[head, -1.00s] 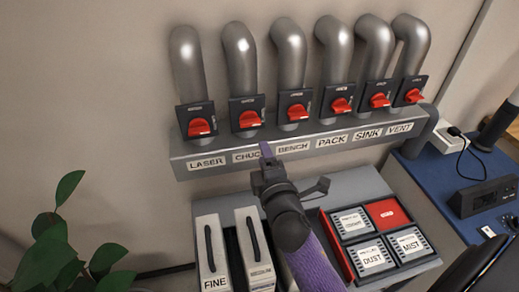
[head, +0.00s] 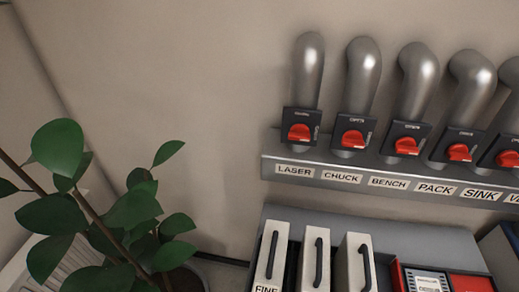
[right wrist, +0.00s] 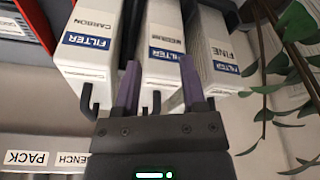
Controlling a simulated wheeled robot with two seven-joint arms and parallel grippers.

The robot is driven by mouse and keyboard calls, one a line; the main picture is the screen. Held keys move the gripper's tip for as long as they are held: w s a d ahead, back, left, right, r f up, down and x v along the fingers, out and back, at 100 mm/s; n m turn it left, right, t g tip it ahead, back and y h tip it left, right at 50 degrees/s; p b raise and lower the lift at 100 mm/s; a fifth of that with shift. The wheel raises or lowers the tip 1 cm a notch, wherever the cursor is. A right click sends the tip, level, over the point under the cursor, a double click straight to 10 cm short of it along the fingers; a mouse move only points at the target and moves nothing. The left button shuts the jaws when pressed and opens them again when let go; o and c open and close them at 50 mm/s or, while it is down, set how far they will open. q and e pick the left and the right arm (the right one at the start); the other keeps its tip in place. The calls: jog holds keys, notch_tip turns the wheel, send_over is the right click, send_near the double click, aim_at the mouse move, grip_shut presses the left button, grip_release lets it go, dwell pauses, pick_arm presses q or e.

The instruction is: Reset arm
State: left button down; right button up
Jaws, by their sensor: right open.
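My right gripper (right wrist: 159,82) shows in the right wrist view with its two purple fingers apart. No object is held between them. Behind the fingers are three white filter boxes: CARBON (right wrist: 88,50), one whose label seems to read MEDIUM (right wrist: 163,40), and FINE (right wrist: 222,50). I cannot tell whether the fingers touch a box. In the head view the same boxes, FINE (head: 267,272), the middle one (head: 309,272) and the right one (head: 349,272), stand side by side with black handles. Neither gripper is in the head view.
A red box of labelled compartments (head: 472,284) is at the lower right. A leafy plant (head: 135,210) stands at the left. Bare wall lies between plant and pipes.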

jog(key=s+f+g+b, duration=0.1)
jog(key=s+f+b, duration=0.2)
jog(key=f, duration=0.8)
jog(key=s+f+b, duration=0.2)
jog(key=s+f, duration=0.1)
jog(key=f, duration=0.7)
jog(key=s+d+f+g+b, duration=0.1)
jog(key=s+d+f+b, duration=0.2)
jog(key=s+f, duration=0.7)
jog(key=shift+s+d+f+n+b, duration=0.2)
jog(key=shift+s+n+b, duration=0.1)
jog(key=shift+s+b, duration=0.1)
